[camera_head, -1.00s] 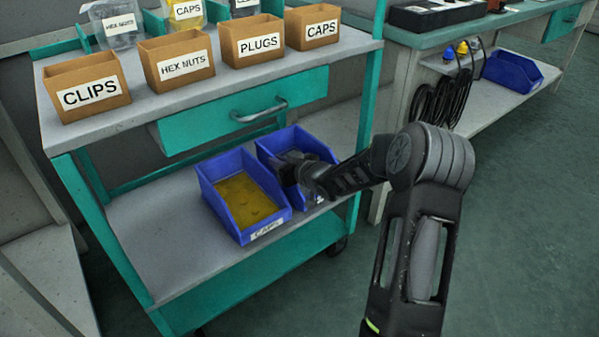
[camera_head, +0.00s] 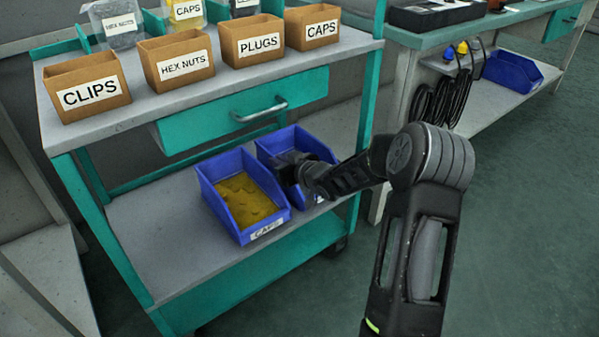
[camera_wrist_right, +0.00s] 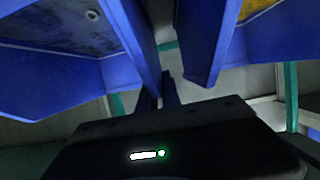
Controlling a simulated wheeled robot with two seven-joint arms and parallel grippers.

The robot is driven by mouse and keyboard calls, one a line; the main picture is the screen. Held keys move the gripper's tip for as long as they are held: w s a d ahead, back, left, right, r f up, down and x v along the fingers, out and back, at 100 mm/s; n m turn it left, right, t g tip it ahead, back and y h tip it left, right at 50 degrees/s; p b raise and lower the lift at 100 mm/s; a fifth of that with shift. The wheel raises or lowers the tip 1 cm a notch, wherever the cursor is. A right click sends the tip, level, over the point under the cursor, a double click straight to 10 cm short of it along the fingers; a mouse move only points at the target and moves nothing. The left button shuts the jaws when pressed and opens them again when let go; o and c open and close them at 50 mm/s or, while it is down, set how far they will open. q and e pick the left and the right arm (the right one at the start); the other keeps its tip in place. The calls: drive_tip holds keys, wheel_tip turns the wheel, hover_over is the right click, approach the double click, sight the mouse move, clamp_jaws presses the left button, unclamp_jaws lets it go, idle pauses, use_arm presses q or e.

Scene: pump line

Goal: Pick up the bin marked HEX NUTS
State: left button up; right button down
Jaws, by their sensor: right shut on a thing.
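Two blue bins stand on the cart's lower shelf. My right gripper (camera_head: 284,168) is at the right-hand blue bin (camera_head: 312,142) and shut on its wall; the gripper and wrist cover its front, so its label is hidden. In the right wrist view this bin (camera_wrist_right: 45,85) holds grey contents with a bright ring-shaped piece. A cardboard box marked HEX NUTS (camera_head: 183,75) stands on the top shelf between the CLIPS and PLUGS boxes. A clear jar marked HEX NUTS (camera_head: 119,27) stands behind. My left gripper is out of view.
The left-hand blue bin, marked CAPS (camera_head: 226,207), holds yellow pieces and stands close beside the gripped bin. The teal drawer (camera_head: 240,108) and top shelf are above. The lower shelf's left part (camera_head: 160,245) is bare. Another blue bin (camera_head: 513,70) is on the bench shelf.

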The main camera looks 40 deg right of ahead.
drive_tip(key=shift+r, duration=0.15)
wheel_tip(320, 180, up, 10)
drive_tip(key=p, duration=0.5)
idle(0.7)
